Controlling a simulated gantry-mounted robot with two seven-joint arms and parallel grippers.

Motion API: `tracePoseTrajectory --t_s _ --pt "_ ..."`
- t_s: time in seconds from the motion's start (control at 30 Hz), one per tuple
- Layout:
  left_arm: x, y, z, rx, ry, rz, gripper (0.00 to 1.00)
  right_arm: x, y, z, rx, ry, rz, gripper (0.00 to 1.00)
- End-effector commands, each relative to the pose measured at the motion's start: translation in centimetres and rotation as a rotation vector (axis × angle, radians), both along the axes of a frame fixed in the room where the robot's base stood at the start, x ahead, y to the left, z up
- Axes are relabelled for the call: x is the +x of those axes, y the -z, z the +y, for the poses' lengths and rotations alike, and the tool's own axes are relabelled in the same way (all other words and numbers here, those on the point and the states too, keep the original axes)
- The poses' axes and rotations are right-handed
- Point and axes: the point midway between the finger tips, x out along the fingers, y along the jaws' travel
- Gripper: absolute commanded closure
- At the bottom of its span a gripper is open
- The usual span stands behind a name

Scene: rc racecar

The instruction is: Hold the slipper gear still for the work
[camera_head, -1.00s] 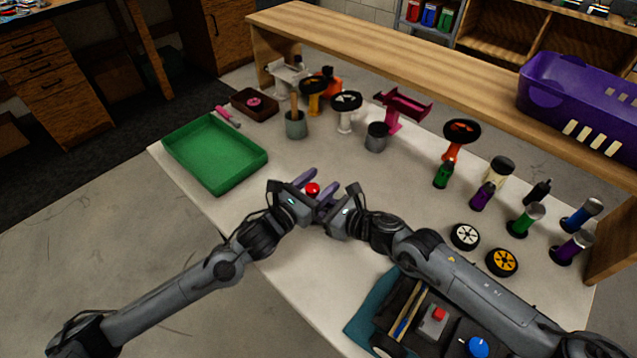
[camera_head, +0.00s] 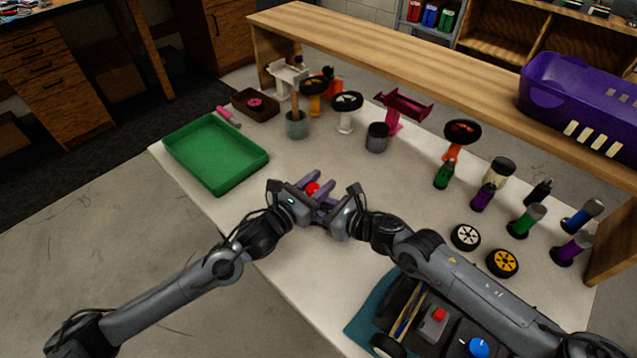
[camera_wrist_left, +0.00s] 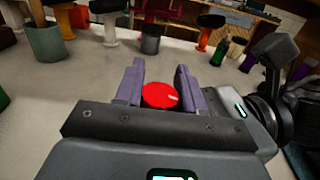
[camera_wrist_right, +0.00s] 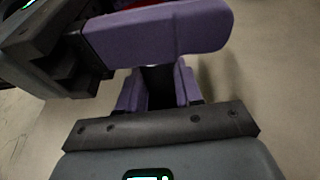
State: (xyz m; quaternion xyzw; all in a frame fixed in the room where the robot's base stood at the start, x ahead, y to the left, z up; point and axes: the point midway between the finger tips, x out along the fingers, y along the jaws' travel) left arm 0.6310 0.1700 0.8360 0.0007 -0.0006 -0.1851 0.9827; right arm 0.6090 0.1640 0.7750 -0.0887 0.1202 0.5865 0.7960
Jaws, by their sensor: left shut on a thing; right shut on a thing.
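The slipper gear appears to be the round red piece (camera_head: 312,188) in the head view, above the table's front part. In the left wrist view the red disc (camera_wrist_left: 160,96) sits between the purple fingers of my left gripper (camera_wrist_left: 160,88), which is shut on it. My right gripper (camera_wrist_right: 158,92) faces the left one, close to its fingers. The right wrist view shows something dark between its fingers, too hidden to name.
A green tray (camera_head: 212,187) lies to the left. Stands, wheels and several bottles line the back and right. A dark car chassis (camera_head: 408,310) lies on a teal mat (camera_head: 358,326) under my right arm. The table between tray and stands is clear.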

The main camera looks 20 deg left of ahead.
Motion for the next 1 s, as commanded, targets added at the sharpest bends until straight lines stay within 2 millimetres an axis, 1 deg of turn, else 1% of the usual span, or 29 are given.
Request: tracePoseTrajectory --t_s 0.03,0.27,0.47,1.0 --pt "-0.22 -0.05 -0.53 -0.002 0.016 -0.001 0.92 -0.09 0.03 0.14 -0.001 -0.001 0.001 0.92" --pt "-0.25 -0.07 -0.63 -0.001 0.053 -0.004 0.92 -0.14 0.04 0.17 -0.001 -0.002 0.001 0.92" --pt "-0.32 -0.12 -0.80 0.001 0.146 -0.004 0.92 -0.17 0.05 0.21 -0.001 -0.003 0.001 0.92" --pt "-0.88 0.06 -1.47 0.001 0.635 0.004 0.92 -0.30 0.07 0.33 0.001 -0.007 0.002 0.92"
